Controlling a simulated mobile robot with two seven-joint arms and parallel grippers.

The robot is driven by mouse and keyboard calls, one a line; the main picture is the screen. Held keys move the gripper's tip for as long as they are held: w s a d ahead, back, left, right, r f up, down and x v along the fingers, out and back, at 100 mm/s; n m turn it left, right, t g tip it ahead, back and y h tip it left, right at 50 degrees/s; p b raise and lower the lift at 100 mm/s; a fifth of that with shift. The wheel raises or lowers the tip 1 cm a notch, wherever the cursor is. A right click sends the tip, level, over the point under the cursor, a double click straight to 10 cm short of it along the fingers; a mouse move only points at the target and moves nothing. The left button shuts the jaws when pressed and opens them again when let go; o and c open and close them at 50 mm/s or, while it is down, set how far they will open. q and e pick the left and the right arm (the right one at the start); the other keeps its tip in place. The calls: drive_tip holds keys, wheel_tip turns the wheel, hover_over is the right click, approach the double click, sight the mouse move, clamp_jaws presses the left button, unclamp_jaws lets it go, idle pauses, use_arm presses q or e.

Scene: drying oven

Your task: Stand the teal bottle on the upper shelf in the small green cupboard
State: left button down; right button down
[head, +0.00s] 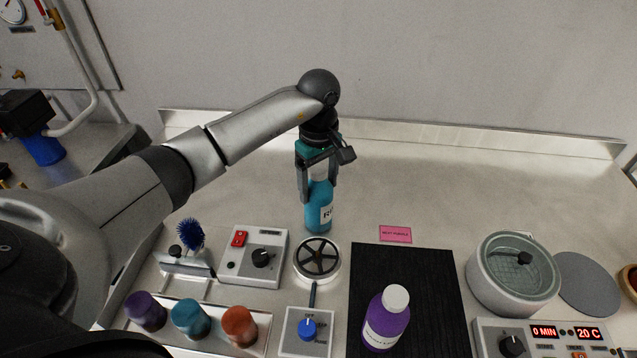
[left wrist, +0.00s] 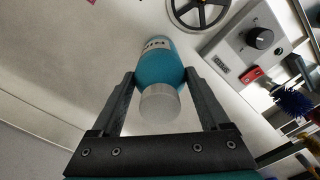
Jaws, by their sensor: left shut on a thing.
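The teal bottle (head: 321,207) stands upright, or nearly so, at the back of the bench, behind the round spoked device. My left gripper (head: 318,178) is shut on it from above, around its upper part. In the left wrist view the teal bottle (left wrist: 160,65) lies between the two fingers of the left gripper (left wrist: 158,82), its pale cap toward the camera. I cannot tell whether its base touches the bench. The small green cupboard is in neither view. My right gripper is not in view.
A purple bottle (head: 386,318) stands on a black mat (head: 403,262) at the front. The bench right of the teal bottle, toward the back, is clear.

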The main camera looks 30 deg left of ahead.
use_arm(q)
drive_tip(key=shift+f, duration=0.15)
unclamp_jaws()
